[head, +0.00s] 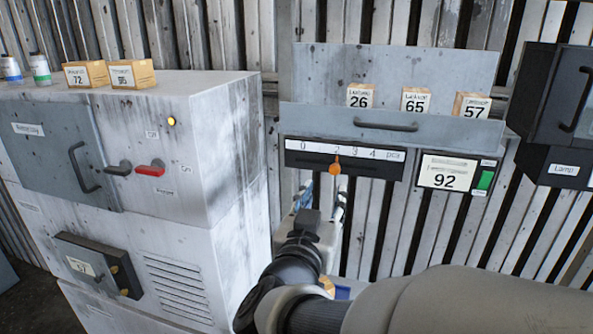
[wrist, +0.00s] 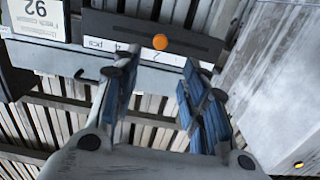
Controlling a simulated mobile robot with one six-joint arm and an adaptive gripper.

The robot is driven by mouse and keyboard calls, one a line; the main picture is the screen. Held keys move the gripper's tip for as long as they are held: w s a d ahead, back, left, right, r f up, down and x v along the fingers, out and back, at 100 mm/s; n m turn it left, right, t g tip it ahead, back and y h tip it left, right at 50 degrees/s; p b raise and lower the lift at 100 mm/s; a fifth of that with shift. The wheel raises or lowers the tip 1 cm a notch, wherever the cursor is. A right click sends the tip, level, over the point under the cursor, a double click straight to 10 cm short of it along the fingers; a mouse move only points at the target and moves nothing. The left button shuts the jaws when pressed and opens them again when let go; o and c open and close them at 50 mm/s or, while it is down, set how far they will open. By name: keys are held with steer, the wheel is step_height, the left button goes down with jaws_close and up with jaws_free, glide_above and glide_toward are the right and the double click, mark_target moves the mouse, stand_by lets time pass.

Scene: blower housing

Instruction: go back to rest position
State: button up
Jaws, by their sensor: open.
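My gripper (wrist: 160,105) is open and empty in the wrist view, its two blue-padded fingers apart. In the head view my gripper (head: 338,195) shows partly behind my wrist, below the slider panel (head: 300,163). The panel has a scale with 0, 2, 3 and 4 and an orange round knob (head: 334,169), which sits near the 2. The knob also shows in the wrist view (wrist: 161,42), beyond the fingertips and between their lines. I see no contact between fingers and knob. Much of my gripper is hidden in the head view.
A grey drawer (head: 390,126) holding boxes marked 26, 65 and 57 is above the panel. A large white cabinet (head: 231,140) with a red-handled lever (head: 150,171) stands left. A black lamp box (head: 562,168) is far right.

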steer(key=s+a+f+n+g+y+b, duration=0.1)
steer(key=s+f+n+g+y+b, duration=0.15)
steer(key=f+y+b, duration=0.35)
steer(key=s+a+f+n+g+y+b, duration=0.2)
steer(key=s+f+y+b, duration=0.15)
steer(key=f, duration=0.45)
steer(key=s+d+f+g+h+b, duration=0.2)
steer(key=s+d+f+g+b, duration=0.2)
steer(key=s+f, duration=0.4)
steer(key=s+d+f+g+h+b, duration=0.2)
steer(key=s+d+f, duration=0.4)
steer(key=s, duration=0.6)
step_height(320, 180, down, 2)
steer(key=shift+d+f+m+g+b, duration=0.25)
steer(key=shift+d+m+g+b, duration=0.2)
steer(key=shift+g+b, duration=0.5)
steer(key=shift+a, duration=0.1)
stand_by(0.4)
